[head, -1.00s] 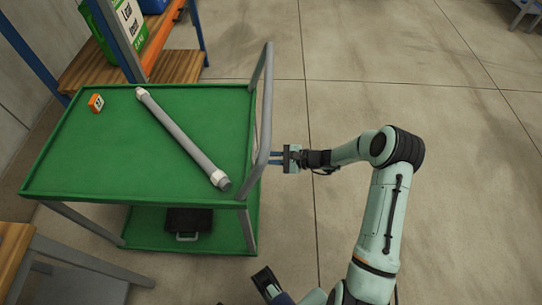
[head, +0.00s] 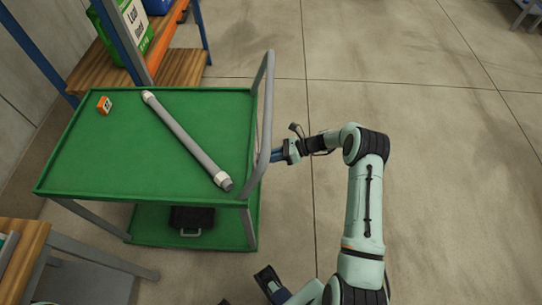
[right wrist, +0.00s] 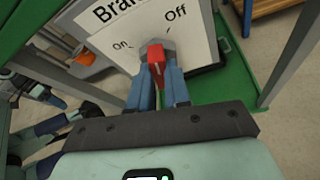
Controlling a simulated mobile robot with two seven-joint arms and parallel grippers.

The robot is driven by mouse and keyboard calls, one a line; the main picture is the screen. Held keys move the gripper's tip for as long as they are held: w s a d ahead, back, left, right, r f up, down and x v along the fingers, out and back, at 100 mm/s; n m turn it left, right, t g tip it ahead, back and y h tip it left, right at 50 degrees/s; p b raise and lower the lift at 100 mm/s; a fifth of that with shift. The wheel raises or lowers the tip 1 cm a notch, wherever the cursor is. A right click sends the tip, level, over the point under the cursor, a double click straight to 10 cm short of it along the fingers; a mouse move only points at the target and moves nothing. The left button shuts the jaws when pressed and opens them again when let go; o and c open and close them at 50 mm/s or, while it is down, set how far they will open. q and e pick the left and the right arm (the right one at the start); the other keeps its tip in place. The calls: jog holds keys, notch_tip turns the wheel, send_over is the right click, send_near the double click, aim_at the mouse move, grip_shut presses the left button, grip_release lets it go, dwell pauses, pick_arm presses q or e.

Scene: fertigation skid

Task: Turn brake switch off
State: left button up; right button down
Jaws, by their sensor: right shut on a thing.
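In the right wrist view a white panel (right wrist: 108,35) carries a label cut off at the top that starts "Bra", with "On" at the left and "Off" at the right. A red switch handle (right wrist: 157,66) on a grey round base stands between the blue fingers of my right gripper (right wrist: 160,72), which is shut on it. In the head view my right gripper (head: 278,153) is at the cart's upright rail, and the switch is hidden. Part of my left gripper (head: 268,281) shows at the bottom; its jaw opening is unclear.
A wooden bench (head: 20,240) stands at the left.

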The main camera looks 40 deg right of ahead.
pick_arm(q)
jog(key=shift+w+f+b, duration=0.25)
jog(key=shift+f+b, duration=0.25)
jog(key=shift+b, duration=0.1)
jog(key=shift+w+f+b, duration=0.2)
jog(key=shift+f+b, duration=0.3)
jog(key=shift+b, duration=0.1)
pick_arm(e)
jog(key=shift+w+d+f+m+g+y, duration=0.1)
jog(key=shift+m+g+y, duration=0.35)
jog(key=shift+m, duration=0.5)
jog(key=shift+w+d+f+m+g+y, duration=0.1)
jog(key=shift+m+g+y, duration=0.15)
jog(key=shift+m+y, duration=0.55)
pick_arm(q)
jog(key=shift+f, duration=0.1)
pick_arm(e)
jog(key=shift+r+m, duration=0.1)
jog(key=shift+m, duration=0.25)
jog(key=c, duration=1.1)
grip_release()
pick_arm(q)
jog(key=shift+w+f+t+b, duration=0.3)
jog(key=shift+f+b, duration=0.25)
jog(key=shift+b, duration=0.3)
pick_arm(e)
jog(key=shift+v, duration=6.7)
jog(key=shift+r, duration=0.15)
